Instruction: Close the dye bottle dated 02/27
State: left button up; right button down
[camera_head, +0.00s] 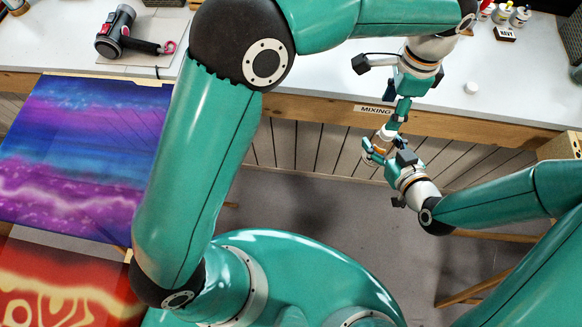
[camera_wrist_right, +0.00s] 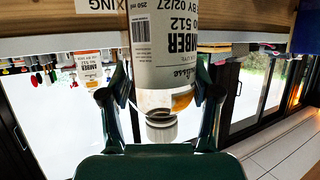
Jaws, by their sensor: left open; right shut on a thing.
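The dye bottle (camera_wrist_right: 153,50) has a white label reading AMBER and 02/27, with amber liquid near its neck. My right gripper (camera_wrist_right: 160,100) is shut on it. In the head view the bottle (camera_head: 383,142) is small and partly hidden between the grippers, in front of the table edge. The bottle's pale neck end (camera_wrist_right: 161,127) shows in the wrist view; I cannot tell whether a cap is on it. My left gripper (camera_head: 397,121) is open, just above the bottle; its fingertips are hard to make out. A small white round piece, perhaps a cap (camera_head: 471,88), lies on the table.
The white table (camera_head: 330,85) has a MIXING sign (camera_head: 374,109) on its front edge. Another amber bottle (camera_wrist_right: 88,68) shows in the wrist view. Small bottles (camera_head: 503,13) stand at the back right, near a NAVY sign (camera_head: 506,33). A dark device (camera_head: 120,32) lies at left.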

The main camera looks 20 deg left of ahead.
jog(key=shift+w, duration=0.1)
pick_arm(q)
jog(key=s+a+f+n+h, duration=0.1)
jog(key=s+a+f+n, duration=0.4)
jog(key=f, duration=0.5)
jog(key=s+a+f+n+h, duration=0.1)
jog(key=s+a+f+n, duration=0.4)
jog(key=f, duration=0.5)
jog(key=s+a+f+n+t+h, duration=0.1)
jog(key=s+a+f+n+h, duration=0.1)
jog(key=s+a+f+n, duration=0.3)
jog(key=s+f+n, duration=0.1)
jog(key=s+f, duration=0.2)
jog(key=f, duration=0.2)
jog(key=shift+f, duration=0.3)
jog(key=shift+a, duration=0.1)
pick_arm(e)
jog(key=shift+r, duration=0.1)
